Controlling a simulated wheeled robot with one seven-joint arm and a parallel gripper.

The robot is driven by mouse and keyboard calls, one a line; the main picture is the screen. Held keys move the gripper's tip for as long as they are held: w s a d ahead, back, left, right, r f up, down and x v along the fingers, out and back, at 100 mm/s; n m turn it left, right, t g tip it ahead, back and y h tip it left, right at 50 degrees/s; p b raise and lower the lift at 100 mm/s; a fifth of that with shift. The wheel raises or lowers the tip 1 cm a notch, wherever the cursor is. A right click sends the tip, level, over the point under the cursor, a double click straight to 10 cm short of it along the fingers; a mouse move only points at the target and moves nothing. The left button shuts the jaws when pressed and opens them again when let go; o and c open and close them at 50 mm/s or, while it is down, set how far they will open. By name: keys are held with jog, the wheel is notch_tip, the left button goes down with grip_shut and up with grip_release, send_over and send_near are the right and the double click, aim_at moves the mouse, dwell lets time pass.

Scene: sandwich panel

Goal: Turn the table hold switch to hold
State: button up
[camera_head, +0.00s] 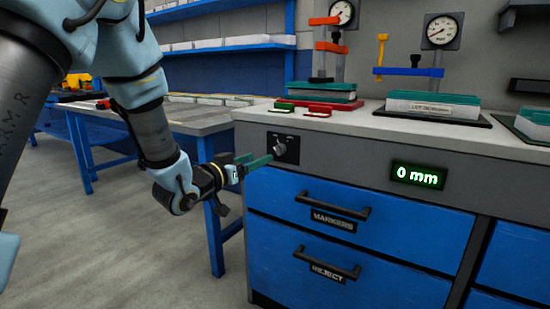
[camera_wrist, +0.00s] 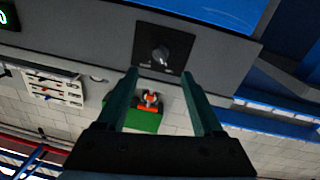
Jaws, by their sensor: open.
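The table hold switch is a grey rotary knob (camera_head: 280,149) on a small black plate (camera_head: 291,155) set in the grey front of the counter, above the upper left drawer. In the wrist view the knob (camera_wrist: 161,54) shows just beyond the fingertips, roughly centred between them. The plate's small labels are too blurred to read, and I cannot tell which the knob points at. My gripper (camera_head: 257,160) is open with its green fingers pointing at the knob; the fingers (camera_wrist: 160,76) also show empty in the wrist view. I cannot tell whether they touch the knob.
Blue drawers marked MARKERS (camera_head: 333,219) and REJECT (camera_head: 326,272) have protruding black handles below the switch. A green display (camera_head: 418,176) reads 0 mm to the right. Dial gauges (camera_head: 440,31) and green-topped blocks (camera_head: 432,104) stand on the counter. A grey-topped workbench (camera_head: 205,120) stands left.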

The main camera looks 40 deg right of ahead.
aim_at(279, 150)
jog(key=w+d, duration=0.1)
jog(key=d, duration=0.7)
jog(key=shift+w+d, duration=0.4)
grip_shut()
